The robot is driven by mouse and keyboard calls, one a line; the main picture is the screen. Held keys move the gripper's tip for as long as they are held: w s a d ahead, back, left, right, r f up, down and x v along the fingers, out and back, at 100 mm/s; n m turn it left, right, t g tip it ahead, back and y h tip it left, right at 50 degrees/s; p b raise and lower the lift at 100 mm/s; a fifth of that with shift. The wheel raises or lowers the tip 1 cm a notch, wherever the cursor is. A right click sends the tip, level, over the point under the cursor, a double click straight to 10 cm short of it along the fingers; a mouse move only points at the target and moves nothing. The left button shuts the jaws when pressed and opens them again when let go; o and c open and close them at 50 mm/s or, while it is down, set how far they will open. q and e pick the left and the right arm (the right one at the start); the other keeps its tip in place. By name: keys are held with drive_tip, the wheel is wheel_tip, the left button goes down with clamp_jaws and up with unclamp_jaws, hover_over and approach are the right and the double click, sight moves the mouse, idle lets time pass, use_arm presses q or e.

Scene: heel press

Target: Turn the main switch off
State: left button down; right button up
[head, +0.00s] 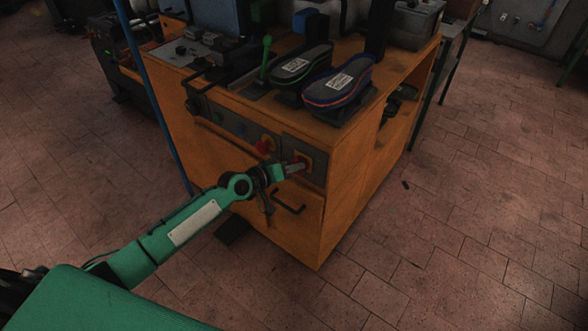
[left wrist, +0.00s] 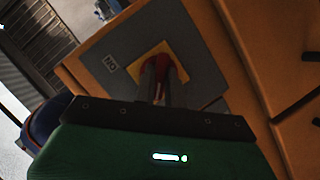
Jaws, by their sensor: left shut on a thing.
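The main switch (head: 306,160) is a red handle on a yellow plate, set in a grey panel at the right of the orange machine's front. In the left wrist view the red switch handle (left wrist: 155,69) sits on its yellow plate, with a small label reading "NO", perhaps "ON" seen turned, beside it. My left gripper (head: 297,167) reaches the switch from the left. In the left wrist view its fingers (left wrist: 160,88) are shut on the red handle and hide part of it. My right gripper is not in view.
The orange machine (head: 345,165) carries two shoe soles (head: 338,84) and a green-knobbed lever (head: 266,58) on top. A red button (head: 264,146) sits left of the switch, and a black drawer handle (head: 288,202) lies below.

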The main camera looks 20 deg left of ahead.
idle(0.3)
use_arm(q)
drive_tip(key=c, duration=1.5)
unclamp_jaws()
drive_tip(key=shift+o, duration=0.2)
